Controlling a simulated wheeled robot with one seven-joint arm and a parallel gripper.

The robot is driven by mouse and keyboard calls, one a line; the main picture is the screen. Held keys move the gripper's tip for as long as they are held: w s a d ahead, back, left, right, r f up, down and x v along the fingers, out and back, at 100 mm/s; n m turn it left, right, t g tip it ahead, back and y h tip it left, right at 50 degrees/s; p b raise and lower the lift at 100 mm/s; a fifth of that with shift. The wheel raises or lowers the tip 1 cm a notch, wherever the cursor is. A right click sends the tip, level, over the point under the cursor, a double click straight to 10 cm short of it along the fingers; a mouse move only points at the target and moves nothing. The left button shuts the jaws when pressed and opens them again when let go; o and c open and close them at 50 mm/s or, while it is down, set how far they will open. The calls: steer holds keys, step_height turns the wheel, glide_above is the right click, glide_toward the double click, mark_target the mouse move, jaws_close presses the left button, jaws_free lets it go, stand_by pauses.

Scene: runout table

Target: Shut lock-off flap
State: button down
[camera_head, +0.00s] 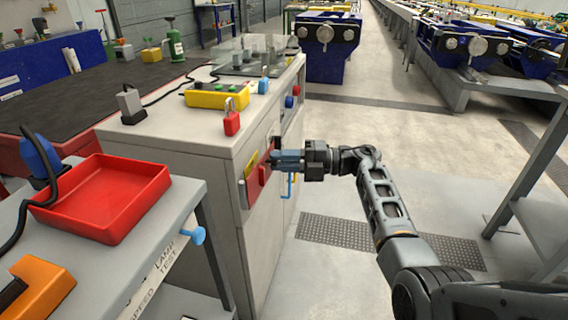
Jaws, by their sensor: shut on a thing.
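The lock-off flap looks to be the red plate (257,178) on the front face of the grey cabinet (227,230). A yellow piece (251,165) shows just behind it. My gripper (275,160) reaches in from the right, level with the flap, with its fingers at the flap's upper right edge. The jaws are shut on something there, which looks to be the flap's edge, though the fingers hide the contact. The flap seems to stand out from the cabinet face; its exact angle is hard to tell.
A red padlock (231,123) and a yellow button box (217,96) stand on the cabinet top. A blue hook-shaped handle (290,184) is below my gripper. A red tray (105,198) lies on the near left table.

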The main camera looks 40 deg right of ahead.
steer(key=shift+d, duration=0.15)
steer(key=c, duration=1)
jaws_free()
steer(key=v, duration=0.7)
steer(key=shift+s+d, duration=0.2)
